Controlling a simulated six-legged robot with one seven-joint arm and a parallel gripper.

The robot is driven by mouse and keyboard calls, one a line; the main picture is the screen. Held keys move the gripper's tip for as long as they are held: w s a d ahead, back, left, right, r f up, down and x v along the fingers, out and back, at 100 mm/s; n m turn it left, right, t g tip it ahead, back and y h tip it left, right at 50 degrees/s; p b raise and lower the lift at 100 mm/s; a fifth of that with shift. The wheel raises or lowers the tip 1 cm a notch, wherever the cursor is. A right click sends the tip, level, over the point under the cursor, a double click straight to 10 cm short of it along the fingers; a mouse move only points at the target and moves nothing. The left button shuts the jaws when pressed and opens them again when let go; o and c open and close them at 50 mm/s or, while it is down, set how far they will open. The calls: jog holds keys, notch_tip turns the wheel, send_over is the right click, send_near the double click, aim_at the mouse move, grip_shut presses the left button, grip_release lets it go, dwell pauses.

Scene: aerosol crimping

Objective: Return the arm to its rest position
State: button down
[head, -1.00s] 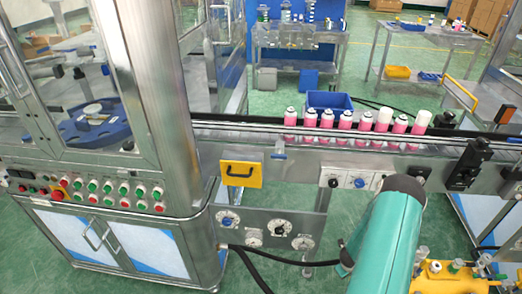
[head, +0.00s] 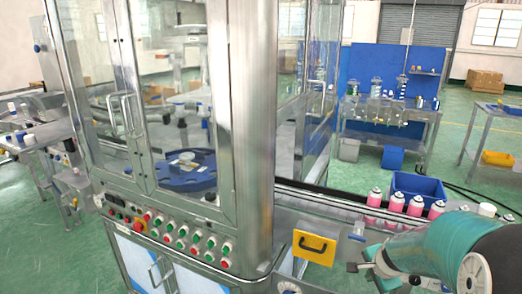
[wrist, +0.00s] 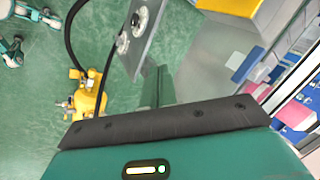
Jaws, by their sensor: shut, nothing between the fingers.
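My teal arm (head: 440,245) reaches in from the right edge in the head view, low in front of the bottle conveyor. Its grey end, with my gripper (head: 355,267), points left beside the yellow-handled panel. The gripper is small there and the gap between its fingers is not clear; it is shut with nothing held.
The glass-doored machine (head: 165,120) with a button panel fills the centre left. Pink bottles (head: 395,203) stand on the conveyor behind my arm. A blue bin (head: 420,186) is beyond them. In the wrist view, yellow equipment (wrist: 88,95) and a black hose are over open green floor.

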jog(key=s+a+r+n, duration=0.7)
jog(key=s+a+r, duration=0.1)
jog(key=s, duration=0.3)
jog(key=s+a+r+n, duration=0.8)
jog(key=s, duration=0.2)
jog(key=shift+s+r+y, duration=0.3)
jog(key=shift+s, duration=0.05)
